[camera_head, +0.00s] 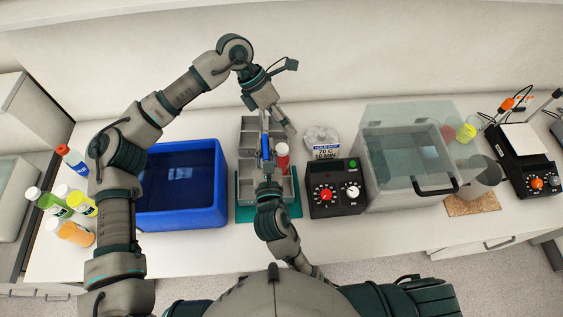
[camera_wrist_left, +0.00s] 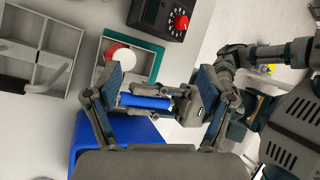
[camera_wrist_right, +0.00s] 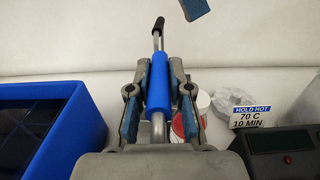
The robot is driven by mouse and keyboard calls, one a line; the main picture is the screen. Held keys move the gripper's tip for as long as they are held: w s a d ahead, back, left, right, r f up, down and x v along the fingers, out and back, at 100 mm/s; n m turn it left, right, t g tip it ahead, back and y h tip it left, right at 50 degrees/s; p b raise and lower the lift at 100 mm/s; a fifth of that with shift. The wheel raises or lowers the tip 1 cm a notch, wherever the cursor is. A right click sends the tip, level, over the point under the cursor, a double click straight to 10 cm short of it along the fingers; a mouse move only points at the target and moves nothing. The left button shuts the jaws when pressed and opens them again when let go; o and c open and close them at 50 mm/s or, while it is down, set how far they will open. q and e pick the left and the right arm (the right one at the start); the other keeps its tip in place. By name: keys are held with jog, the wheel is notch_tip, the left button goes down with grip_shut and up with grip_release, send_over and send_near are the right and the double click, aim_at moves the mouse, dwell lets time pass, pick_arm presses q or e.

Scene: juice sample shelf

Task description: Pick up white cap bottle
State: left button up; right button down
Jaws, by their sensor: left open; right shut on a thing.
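A red bottle with a white cap (camera_head: 283,155) stands in a compartment of a grey divided carrier (camera_head: 246,190). In the left wrist view the white cap (camera_wrist_left: 121,56) shows above the red side; in the right wrist view the bottle is partly hidden behind a finger. My right gripper (camera_wrist_right: 158,92) is shut on the carrier's blue handle (camera_wrist_right: 158,80), just left of the bottle in the head view. My left gripper (camera_head: 277,118) is open above the far side of the carrier. In its wrist view, its fingers (camera_wrist_left: 160,82) are spread, with the blue handle showing between them.
A blue tub (camera_head: 222,190) stands left of the carrier. A black control box (camera_head: 336,203) and a clear lidded bath (camera_head: 400,190) stand right. Several bottles, including an orange one (camera_head: 72,232), stand at far left. A teal mat (camera_head: 288,211) lies under the carrier.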

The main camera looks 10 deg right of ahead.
pick_arm(q)
jog(key=f+t+y, duration=0.1)
jog(key=y, duration=0.2)
jog(key=t+y, duration=0.2)
jog(key=y, duration=0.1)
send_over(281, 148)
jog(key=shift+m, duration=0.4)
jog(key=f, duration=0.4)
jog(key=s+f, duration=0.1)
jog(key=f, duration=0.2)
jog(key=shift+a, duration=0.25)
jog(key=f, duration=0.4)
jog(key=w+f, duration=0.1)
jog(key=f, duration=0.1)
jog(key=shift+d, duration=0.25)
jog(key=shift+r, duration=0.1)
grip_shut()
